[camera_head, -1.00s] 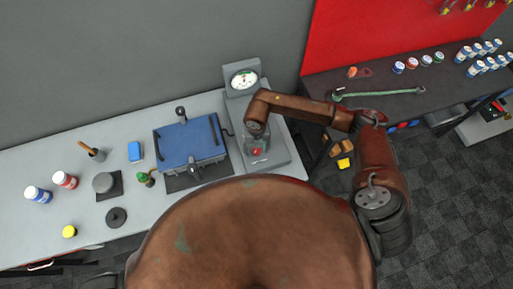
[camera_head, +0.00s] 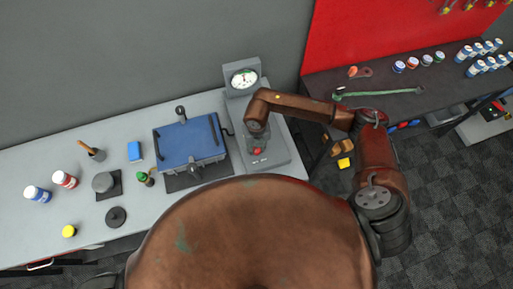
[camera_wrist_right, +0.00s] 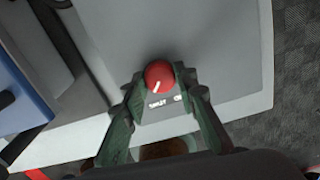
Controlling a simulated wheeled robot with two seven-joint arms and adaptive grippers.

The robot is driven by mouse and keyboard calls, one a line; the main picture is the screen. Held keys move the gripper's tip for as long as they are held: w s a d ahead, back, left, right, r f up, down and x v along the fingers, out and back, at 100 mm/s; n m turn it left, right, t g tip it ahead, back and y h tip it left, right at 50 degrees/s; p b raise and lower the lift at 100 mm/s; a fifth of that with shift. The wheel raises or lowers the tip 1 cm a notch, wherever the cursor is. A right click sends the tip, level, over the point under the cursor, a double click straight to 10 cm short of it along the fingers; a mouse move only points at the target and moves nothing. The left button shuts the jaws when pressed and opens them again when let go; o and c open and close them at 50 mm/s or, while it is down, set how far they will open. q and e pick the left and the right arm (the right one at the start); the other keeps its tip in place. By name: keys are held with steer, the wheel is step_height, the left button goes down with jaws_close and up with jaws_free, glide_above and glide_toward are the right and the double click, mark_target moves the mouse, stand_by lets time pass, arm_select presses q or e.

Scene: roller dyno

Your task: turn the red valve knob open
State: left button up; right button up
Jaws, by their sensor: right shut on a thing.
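The red valve knob (camera_wrist_right: 159,74) sits on the grey base of the gauge stand, with a white pointer line on its top angled down and left and white lettering beside it. It also shows small in the head view (camera_head: 257,151). My right gripper (camera_wrist_right: 158,80) is around the knob, with one green finger on each side, shut on it. In the head view the right gripper (camera_head: 257,143) reaches down to the knob and partly hides it. The gauge (camera_head: 244,78) with a white dial stands behind. My left gripper is not in view.
A blue box-shaped machine (camera_head: 188,142) stands just left of the gauge stand. Bottles, a brush, a dark disc and a yellow-capped jar (camera_head: 69,231) are on the grey bench further left. A dark workbench (camera_head: 440,70) with cans is at the right.

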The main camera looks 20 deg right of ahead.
mark_target(257, 149)
steer(key=shift+f+n+b, duration=0.1)
steer(key=shift+n+b, duration=0.4)
steer(key=n+b, duration=1.2)
steer(key=shift+w+f+b, duration=0.1)
steer(key=shift+b, duration=0.2)
steer(key=shift+n+b, duration=1.9)
steer(key=shift+n, duration=0.4)
steer(key=shift+r, duration=0.2)
steer(key=o, duration=1.2)
steer(key=shift+c, duration=0.2)
step_height(257, 149, up, 12)
